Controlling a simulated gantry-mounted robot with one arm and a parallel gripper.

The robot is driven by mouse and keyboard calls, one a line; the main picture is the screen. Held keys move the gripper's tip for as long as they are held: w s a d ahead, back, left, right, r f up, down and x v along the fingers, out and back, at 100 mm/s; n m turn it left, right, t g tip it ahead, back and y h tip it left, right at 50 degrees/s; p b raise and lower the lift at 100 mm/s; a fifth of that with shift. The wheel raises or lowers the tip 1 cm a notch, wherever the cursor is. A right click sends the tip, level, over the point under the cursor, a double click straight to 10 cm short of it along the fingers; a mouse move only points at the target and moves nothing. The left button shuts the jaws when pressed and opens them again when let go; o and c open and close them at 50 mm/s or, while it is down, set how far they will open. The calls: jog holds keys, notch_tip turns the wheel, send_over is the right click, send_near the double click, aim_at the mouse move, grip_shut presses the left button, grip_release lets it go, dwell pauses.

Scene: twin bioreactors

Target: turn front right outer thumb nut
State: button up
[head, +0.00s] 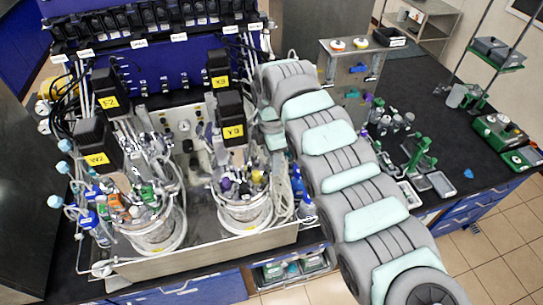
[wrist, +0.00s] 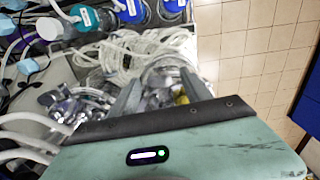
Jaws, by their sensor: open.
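In the head view two glass bioreactor vessels stand side by side in a steel tray. The right vessel (head: 245,208) has a crowded metal head plate with tubes and fittings. The front right outer thumb nut is too small or hidden to pick out. My gripper's tip is hidden in the head view behind the right vessel's motor and fittings. In the wrist view my gripper (wrist: 160,97) is open, with its two grey fingers apart over shiny metal fittings. A small yellow part (wrist: 182,98) shows beside the right finger. I see nothing held.
Black motor housings (head: 232,116) rise above the vessels. Coiled clear tubing (wrist: 145,50) and blue-labelled bottles (wrist: 130,10) lie beyond my fingers in the wrist view. The steel tray (head: 205,258) surrounds the vessels. Green tools (head: 420,150) stand on the black bench at right.

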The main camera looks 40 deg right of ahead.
grip_shut()
dwell(0.5)
